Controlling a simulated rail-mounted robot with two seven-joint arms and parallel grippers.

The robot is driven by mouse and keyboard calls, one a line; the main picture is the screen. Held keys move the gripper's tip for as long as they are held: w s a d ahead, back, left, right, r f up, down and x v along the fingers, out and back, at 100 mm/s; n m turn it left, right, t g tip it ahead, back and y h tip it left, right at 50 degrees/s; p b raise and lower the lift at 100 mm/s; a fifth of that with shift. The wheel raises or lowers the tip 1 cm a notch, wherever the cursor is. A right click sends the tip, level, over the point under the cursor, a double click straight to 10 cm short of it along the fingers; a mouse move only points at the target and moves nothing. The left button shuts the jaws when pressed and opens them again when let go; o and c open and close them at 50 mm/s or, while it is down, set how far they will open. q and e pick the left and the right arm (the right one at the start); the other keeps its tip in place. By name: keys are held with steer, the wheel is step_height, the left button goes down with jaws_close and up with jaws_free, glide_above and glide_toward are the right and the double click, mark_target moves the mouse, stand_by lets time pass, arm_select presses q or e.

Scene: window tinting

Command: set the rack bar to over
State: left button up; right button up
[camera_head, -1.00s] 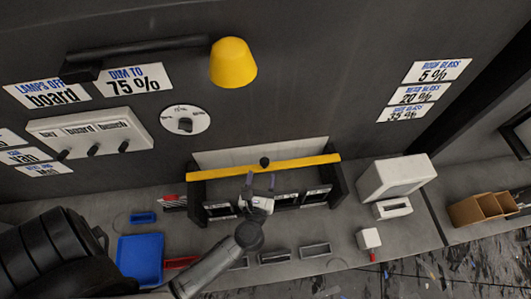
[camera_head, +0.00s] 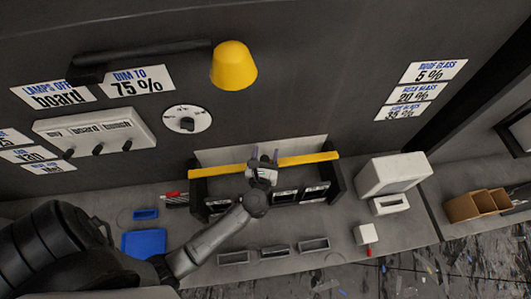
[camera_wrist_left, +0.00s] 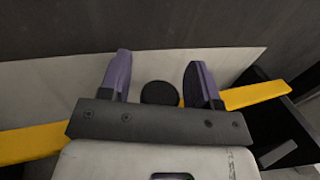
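The yellow rack bar (camera_head: 306,158) runs across the black rack on the counter, in front of a pale back panel. A round black knob (camera_wrist_left: 160,93) sits at the middle of the bar in the left wrist view. My left gripper (camera_head: 264,156) is at the bar's middle. In the left wrist view its two purple fingers (camera_wrist_left: 162,80) are spread on either side of the knob, with gaps to it, and hide parts of the bar. I cannot tell whether the fingers touch the bar. My right gripper is not in view.
The rack's dark right side (camera_head: 336,181) stands beside the bar. Several small grey trays (camera_head: 274,252) lie in front of the rack. A white box-shaped device (camera_head: 393,174) stands to the right, and a blue tray (camera_head: 144,243) lies to the left.

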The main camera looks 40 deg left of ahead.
arm_select(q)
jaws_close()
steer(key=s+d+b, duration=0.2)
steer(key=s+d, duration=0.3)
steer(key=d, duration=0.2)
steer(key=shift+s, duration=0.15)
steer(key=shift+r, duration=0.15)
steer(key=shift+c, duration=1.4)
jaws_free()
steer(key=shift+s, duration=0.1)
steer(key=shift+o, duration=0.7)
steer(key=shift+s+d, duration=0.1)
steer(key=shift+o, duration=1)
